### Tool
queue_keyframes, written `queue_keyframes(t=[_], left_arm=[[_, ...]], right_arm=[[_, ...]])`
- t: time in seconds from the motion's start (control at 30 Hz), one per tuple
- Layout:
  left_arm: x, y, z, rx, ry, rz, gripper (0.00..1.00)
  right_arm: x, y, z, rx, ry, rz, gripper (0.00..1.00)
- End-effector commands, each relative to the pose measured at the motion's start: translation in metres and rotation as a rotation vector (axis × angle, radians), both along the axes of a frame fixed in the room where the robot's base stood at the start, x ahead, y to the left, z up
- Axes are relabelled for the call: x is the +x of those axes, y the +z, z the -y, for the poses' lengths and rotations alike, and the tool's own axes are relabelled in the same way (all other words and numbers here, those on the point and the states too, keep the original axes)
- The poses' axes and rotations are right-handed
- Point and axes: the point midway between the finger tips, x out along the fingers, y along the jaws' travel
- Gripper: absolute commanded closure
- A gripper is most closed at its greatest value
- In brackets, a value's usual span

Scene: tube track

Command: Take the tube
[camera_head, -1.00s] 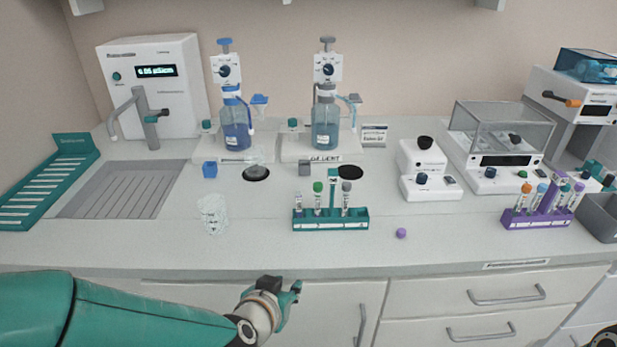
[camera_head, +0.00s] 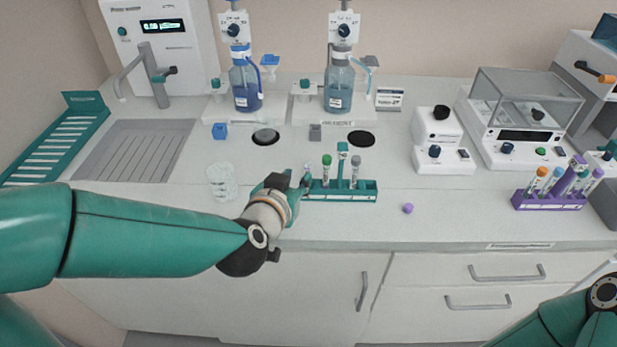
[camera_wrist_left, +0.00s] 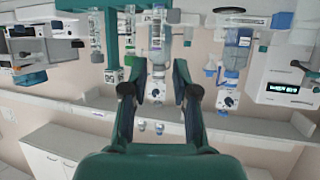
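A teal rack (camera_head: 345,197) stands near the counter's front edge, holding upright tubes. The left tube (camera_head: 306,176) is partly hidden by my left gripper. A green-capped tube (camera_head: 326,168) and a grey-capped tube (camera_head: 355,170) stand further right. In the left wrist view, which is upside down, the rack (camera_wrist_left: 108,10) and its tubes are at the upper left. My left gripper (camera_head: 290,190) is at the rack's left end. In the wrist view its fingers (camera_wrist_left: 160,88) are spread, with nothing between them. My right gripper is out of view.
A purple rack (camera_head: 548,203) with several tubes stands at the right. A purple ball (camera_head: 407,208) lies between the racks. A clear beaker (camera_head: 221,182) stands left of my gripper. Two dispenser bottles (camera_head: 246,90) (camera_head: 339,88) stand behind.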

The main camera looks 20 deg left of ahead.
Motion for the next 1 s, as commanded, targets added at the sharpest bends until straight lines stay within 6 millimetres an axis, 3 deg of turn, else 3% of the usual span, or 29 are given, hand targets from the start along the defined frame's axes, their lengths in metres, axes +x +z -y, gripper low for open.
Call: queue_keyframes(t=[0.1,0.43,0.7,1.0], left_arm=[[0.018,-0.01,0.0,0.0,0.001,-0.003,0.71],[0.039,-0.021,0.0,0.001,0.001,-0.004,0.71],[0.07,-0.038,0.001,-0.001,0.004,-0.001,0.71],[0.075,-0.039,0.001,0.0,0.002,0.0,0.71]], right_arm=[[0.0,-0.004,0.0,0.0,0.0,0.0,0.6],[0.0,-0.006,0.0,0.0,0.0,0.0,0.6],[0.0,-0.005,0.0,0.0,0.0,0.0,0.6],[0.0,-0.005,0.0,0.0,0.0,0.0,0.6]])
